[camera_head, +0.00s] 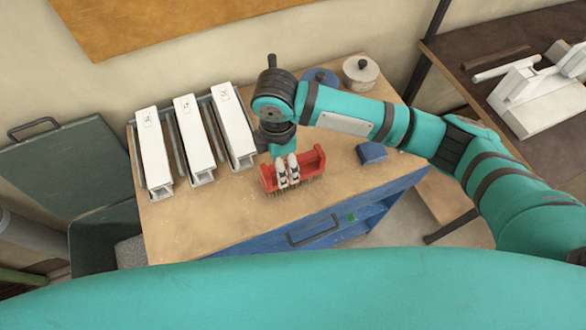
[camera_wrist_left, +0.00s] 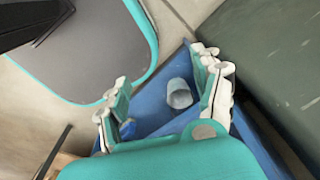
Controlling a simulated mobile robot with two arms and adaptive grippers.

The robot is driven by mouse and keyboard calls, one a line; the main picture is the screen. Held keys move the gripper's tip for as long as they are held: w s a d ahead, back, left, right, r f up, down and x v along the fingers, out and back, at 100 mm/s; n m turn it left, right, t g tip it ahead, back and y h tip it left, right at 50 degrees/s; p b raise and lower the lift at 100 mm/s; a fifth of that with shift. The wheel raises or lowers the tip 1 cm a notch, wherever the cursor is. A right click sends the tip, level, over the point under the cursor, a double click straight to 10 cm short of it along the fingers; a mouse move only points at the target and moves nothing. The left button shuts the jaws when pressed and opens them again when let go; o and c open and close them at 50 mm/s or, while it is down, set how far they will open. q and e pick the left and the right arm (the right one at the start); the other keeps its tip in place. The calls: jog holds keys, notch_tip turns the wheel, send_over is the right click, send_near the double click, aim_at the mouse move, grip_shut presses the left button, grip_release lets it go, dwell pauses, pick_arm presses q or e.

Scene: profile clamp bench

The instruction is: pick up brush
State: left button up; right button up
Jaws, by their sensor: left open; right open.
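The brush (camera_head: 308,163) is a red block with dark bristles along its underside. It is at the front middle of the bench top in the head view. My right gripper (camera_head: 288,179) points down at the brush, its two pale fingers side by side in front of the red body. Whether they touch it I cannot tell. The right gripper is open. My left gripper (camera_wrist_left: 165,98) shows only in the left wrist view, open with its fingers wide apart and nothing between them in its grasp.
On the wooden bench (camera_head: 210,225) are several white profiles in clamps (camera_head: 196,135), a blue block (camera_head: 371,153), a blue lidded pot (camera_head: 320,77) and a pale lidded pot (camera_head: 361,74). A blue drawer (camera_head: 330,228) is below. The left wrist view shows a pale cup (camera_wrist_left: 179,94) in a blue compartment.

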jog(key=shift+f, duration=0.15)
jog(key=shift+s+f+p, duration=0.15)
jog(key=shift+f+p, duration=0.15)
jog(key=f, duration=0.2)
jog(key=f+p, duration=0.1)
jog(key=shift+a+f, duration=0.2)
jog(key=shift+f, duration=0.55)
pick_arm(q)
jog(key=shift+s+r, duration=0.65)
jog(key=shift+r, duration=0.35)
jog(key=shift+w, duration=0.1)
pick_arm(e)
jog(key=shift+c, duration=0.2)
jog(key=c, duration=1.2)
pick_arm(q)
jog(key=shift+w, duration=0.7)
